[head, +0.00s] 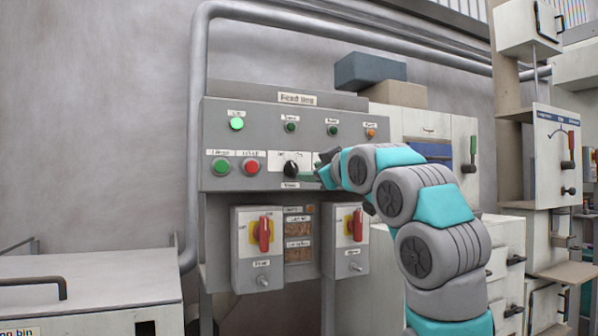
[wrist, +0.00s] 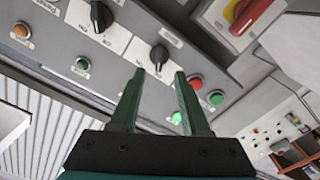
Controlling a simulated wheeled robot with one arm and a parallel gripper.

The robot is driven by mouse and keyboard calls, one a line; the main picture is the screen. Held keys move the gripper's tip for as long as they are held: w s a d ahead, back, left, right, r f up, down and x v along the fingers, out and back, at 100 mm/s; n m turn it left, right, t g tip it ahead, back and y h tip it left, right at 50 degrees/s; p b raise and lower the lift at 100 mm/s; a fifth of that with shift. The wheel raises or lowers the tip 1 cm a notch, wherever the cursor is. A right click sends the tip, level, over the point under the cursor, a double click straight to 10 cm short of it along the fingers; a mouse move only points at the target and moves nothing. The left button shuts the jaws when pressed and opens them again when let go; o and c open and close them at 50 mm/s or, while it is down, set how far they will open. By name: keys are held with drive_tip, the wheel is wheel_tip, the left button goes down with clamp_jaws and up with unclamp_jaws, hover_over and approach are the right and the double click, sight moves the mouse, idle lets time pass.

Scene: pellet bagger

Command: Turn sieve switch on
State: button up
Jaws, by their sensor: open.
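A grey control panel (head: 260,120) carries two black rotary switches. One black switch (head: 291,169) stands right of the red button; it also shows in the wrist view (wrist: 159,56), just beyond my fingertips. A second black switch (wrist: 101,16) is at the top left of the wrist view; in the head view my arm hides it. The small labels are too blurred to tell which switch is the sieve one. My gripper (head: 314,174) is at the panel's lower right, its fingers (wrist: 161,80) apart and empty. I cannot tell whether a fingertip touches the panel.
A green button (head: 221,167) and a red button (head: 250,166) sit left of the switch. A green lamp (head: 237,124) is lit above them. Two red-handled isolators (head: 264,234) (head: 356,224) stick out below the panel. A pale bin (head: 90,300) stands at left.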

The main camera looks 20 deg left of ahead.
sight(296, 172)
drive_tip(key=p+x, duration=0.3)
drive_tip(key=x, duration=0.4)
drive_tip(key=shift+w+a+p, duration=0.2)
drive_tip(key=shift+w+p, duration=0.1)
clamp_jaws()
idle(0.4)
